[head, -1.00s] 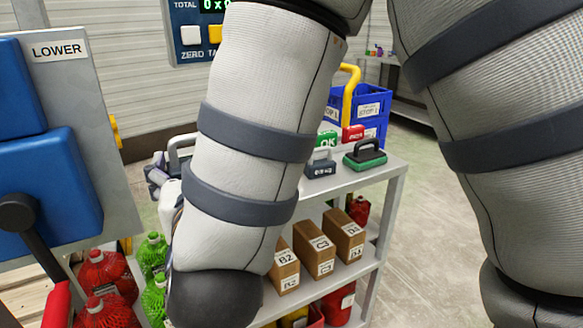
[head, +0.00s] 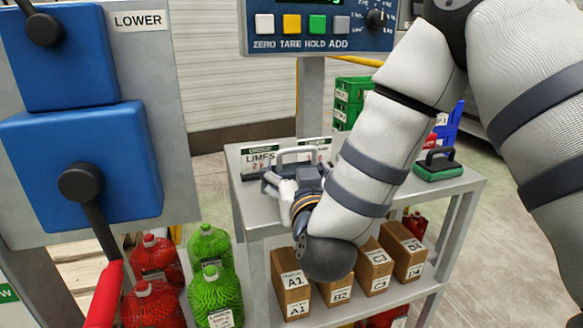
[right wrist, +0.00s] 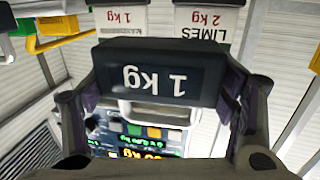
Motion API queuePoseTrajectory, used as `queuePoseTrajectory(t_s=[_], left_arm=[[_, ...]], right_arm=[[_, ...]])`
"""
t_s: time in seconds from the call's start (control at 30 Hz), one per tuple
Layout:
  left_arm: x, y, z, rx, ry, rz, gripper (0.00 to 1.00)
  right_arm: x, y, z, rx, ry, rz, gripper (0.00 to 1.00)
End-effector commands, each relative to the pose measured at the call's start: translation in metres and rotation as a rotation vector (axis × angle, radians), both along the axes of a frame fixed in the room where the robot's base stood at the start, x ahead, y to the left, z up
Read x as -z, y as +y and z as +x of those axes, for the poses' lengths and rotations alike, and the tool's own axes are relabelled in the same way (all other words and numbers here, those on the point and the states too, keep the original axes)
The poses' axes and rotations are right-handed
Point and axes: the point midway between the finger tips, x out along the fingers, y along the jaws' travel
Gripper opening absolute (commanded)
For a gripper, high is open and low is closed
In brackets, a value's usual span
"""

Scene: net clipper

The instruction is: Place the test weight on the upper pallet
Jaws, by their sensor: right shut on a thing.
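The test weight is a dark block marked 1 kg (right wrist: 150,80) with a pale handle, seen upside down in the right wrist view. My right gripper (right wrist: 160,92) is shut on it, one finger at each end. In the head view, my right gripper (head: 297,186) is over the cart's top, and the weight's handle (head: 296,153) shows above it; the block is mostly hidden. I cannot tell whether the weight touches the cart top. Pale wooden slats (head: 72,248) show at the left edge; I cannot tell which pallet they belong to. My left gripper is not in view.
The grey cart (head: 455,186) holds several labelled boxes (head: 291,283) below and a green-based handled block (head: 438,166) on top. A panel marked LOWER (head: 138,20) with blue boxes and a red-handled lever (head: 104,295) stands left. Netted red (head: 153,305) and green bags (head: 220,295) sit between.

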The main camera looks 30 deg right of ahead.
Motion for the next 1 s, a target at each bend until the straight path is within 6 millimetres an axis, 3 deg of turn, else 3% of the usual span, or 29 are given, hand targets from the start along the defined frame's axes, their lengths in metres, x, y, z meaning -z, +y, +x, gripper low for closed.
queuePoseTrajectory(t_s=[0.2, 0.57, 0.6, 0.67, 1.0], left_arm=[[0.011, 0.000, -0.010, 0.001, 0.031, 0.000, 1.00], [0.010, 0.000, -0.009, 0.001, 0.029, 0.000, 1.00], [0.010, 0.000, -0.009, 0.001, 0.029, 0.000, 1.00], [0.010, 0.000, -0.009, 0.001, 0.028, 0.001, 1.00], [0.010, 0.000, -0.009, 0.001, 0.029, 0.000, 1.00]], right_arm=[[0.035, -0.002, 0.003, 0.001, 0.000, -0.001, 0.17], [0.035, -0.002, 0.002, 0.001, -0.006, -0.002, 0.17], [0.037, -0.002, 0.002, 0.001, 0.000, 0.000, 0.85], [0.036, -0.002, 0.002, 0.001, 0.000, 0.000, 0.99], [0.036, -0.002, 0.001, 0.001, 0.001, 0.000, 0.99]])
